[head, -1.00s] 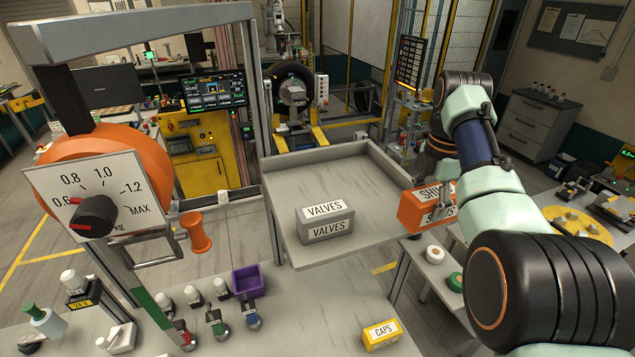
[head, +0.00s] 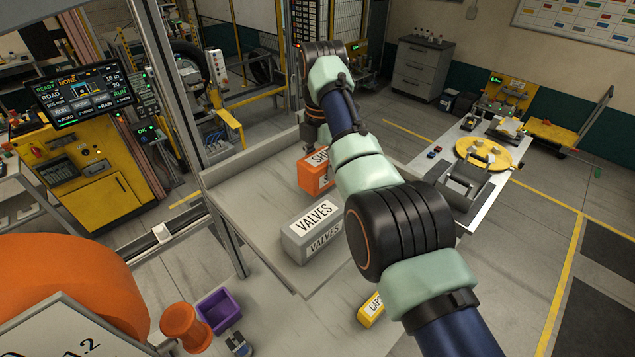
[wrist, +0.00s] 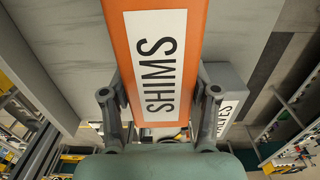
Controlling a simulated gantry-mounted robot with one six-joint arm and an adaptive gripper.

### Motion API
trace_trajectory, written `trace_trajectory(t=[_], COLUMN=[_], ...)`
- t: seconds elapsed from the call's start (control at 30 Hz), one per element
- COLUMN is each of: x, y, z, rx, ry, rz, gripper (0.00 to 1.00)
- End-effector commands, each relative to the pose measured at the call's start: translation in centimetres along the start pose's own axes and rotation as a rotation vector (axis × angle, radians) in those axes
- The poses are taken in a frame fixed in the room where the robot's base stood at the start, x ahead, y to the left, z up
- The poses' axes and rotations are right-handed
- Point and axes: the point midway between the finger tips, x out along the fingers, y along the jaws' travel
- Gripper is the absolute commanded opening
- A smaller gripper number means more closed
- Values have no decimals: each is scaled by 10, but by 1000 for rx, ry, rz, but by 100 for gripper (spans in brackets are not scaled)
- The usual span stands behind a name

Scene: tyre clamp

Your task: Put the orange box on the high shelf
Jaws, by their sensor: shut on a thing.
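The orange box (head: 315,172), labelled SHIMS, is held by my gripper and also fills the middle of the wrist view (wrist: 158,60). My gripper (wrist: 159,95) has one finger on each side of it. In the head view the gripper is mostly hidden by my arm. The high shelf (head: 252,178) is a grey rimmed tray. The orange box shows over its far part, behind the grey VALVES box. I cannot tell whether it touches the shelf surface.
The grey VALVES box (head: 312,232) stands on the shelf, close to the orange box; it also shows at the right in the wrist view (wrist: 222,95). Shelf room is bare left of both boxes. A yellow CAPS box (head: 371,309) and purple bin (head: 219,310) are lower down.

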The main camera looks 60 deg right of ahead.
Motion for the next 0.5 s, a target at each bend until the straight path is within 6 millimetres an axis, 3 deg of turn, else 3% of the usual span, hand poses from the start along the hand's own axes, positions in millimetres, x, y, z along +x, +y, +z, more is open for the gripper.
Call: trace_trajectory(t=[0.17, 0.37, 0.5], x=[7, 36, 39], y=[0, 0, 0], z=[0, 0, 0], rx=[0, 0, 0], ry=[-1, -1, -2], rz=[2, 2, 4], gripper=[3, 3, 3])
